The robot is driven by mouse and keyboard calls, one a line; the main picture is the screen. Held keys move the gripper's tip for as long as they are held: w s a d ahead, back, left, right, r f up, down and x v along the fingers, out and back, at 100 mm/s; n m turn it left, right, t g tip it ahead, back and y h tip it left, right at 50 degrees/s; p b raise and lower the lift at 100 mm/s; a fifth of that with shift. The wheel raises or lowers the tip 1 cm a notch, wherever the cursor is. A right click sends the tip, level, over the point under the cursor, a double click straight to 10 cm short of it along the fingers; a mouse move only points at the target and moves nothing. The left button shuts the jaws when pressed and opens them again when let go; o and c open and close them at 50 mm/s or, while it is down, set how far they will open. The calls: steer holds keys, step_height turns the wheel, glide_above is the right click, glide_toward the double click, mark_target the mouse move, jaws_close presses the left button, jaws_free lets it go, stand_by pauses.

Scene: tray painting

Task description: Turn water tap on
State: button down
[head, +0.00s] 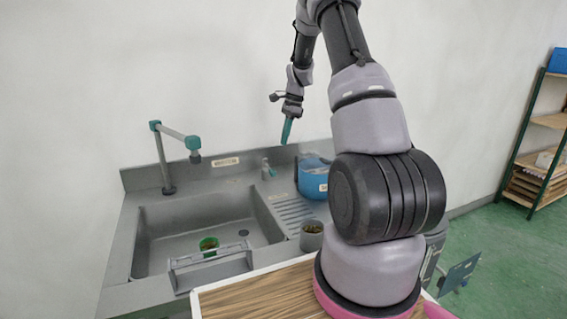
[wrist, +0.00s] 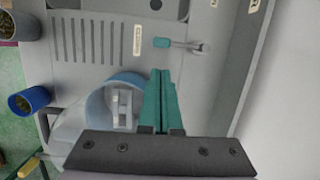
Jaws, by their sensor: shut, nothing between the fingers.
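The water tap's tall spout (head: 162,155) stands at the back left of the sink, with a teal-tipped arm reaching over the basin. A small tap handle (head: 267,169) with a teal part stands on the counter behind the sink's right side. In the wrist view, the handle (wrist: 178,44) lies ahead of the fingertips, slightly to the right, with its teal end pointing left. My gripper (head: 285,142) is above the counter, to the right of the handle and higher than it. Its teal fingers (wrist: 160,73) are closed together and empty, apart from the handle.
A blue pot (head: 314,190) stands on the counter right of the handle; in the wrist view it lies below-left of the fingertips. A grey cup (head: 312,241) stands by the drainboard (head: 290,209). A green cup (head: 209,243) is in the sink. The wall is close behind the counter.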

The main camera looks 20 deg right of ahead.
mark_target(270, 171)
steer(key=d+x, duration=0.1)
steer(key=x, duration=1)
steer(key=shift+w, duration=0.2)
steer(key=shift+a+f, duration=0.1)
steer(key=shift+a, duration=0.05)
steer(key=shift+s+a+m, duration=0.1)
steer(key=shift+a+m, duration=0.1)
steer(key=shift+m, duration=0.3)
steer(key=shift+s+a+m, duration=0.1)
steer(key=shift+a+m, duration=0.2)
steer(key=shift+s+a+m+t, duration=0.1)
steer(key=shift+a+m+t, duration=0.3)
steer(key=shift+a+m, duration=1.2)
steer(key=shift+a, duration=0.1)
